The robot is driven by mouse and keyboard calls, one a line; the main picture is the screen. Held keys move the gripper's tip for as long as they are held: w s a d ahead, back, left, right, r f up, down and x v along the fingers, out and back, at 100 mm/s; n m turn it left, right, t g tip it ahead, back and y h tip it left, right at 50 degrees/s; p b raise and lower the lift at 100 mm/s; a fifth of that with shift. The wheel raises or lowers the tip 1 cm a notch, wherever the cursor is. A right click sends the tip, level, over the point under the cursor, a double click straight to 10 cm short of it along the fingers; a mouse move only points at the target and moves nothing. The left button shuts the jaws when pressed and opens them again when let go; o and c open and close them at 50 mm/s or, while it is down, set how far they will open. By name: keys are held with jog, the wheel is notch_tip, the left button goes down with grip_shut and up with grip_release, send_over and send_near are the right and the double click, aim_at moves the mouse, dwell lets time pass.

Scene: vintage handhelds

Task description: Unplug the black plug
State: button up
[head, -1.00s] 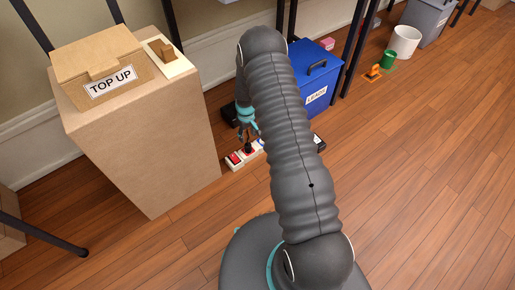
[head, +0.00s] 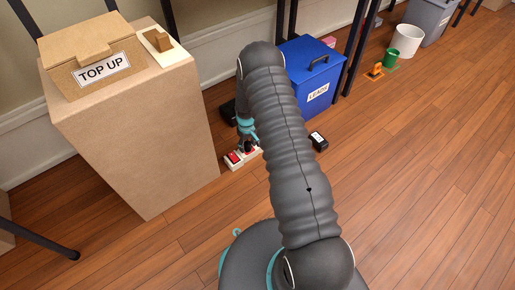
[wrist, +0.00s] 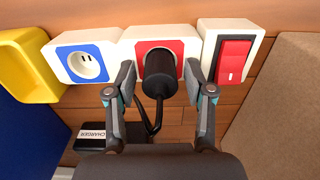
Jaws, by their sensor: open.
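The black plug (wrist: 160,77) sits in the red socket (wrist: 177,46) of the white power strip (wrist: 116,36) in the wrist view, its cord hanging down from it. My gripper (wrist: 161,80) is open, with one finger on each side of the plug; whether the fingers touch it I cannot tell. In the head view my gripper (head: 248,145) is down at the power strip (head: 234,167) on the floor, and my arm hides part of the strip. A blue socket (wrist: 87,64) beside the red one is empty. A red rocker switch (wrist: 233,62) is at the right end.
A cardboard-coloured pedestal (head: 140,130) with a "TOP UP" box (head: 95,60) stands close left of the strip. A blue "LEADS" bin (head: 316,72) stands behind. A black charger (wrist: 92,137) and a yellow object (wrist: 28,66) show in the wrist view.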

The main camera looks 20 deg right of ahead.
aim_at(248, 143)
grip_shut()
jog(key=shift+r+p, duration=0.35)
jog(key=shift+r, duration=0.55)
dwell(0.7)
jog(key=shift+r+p, duration=1)
jog(key=shift+r, duration=1.35)
jog(key=shift+f, duration=0.1)
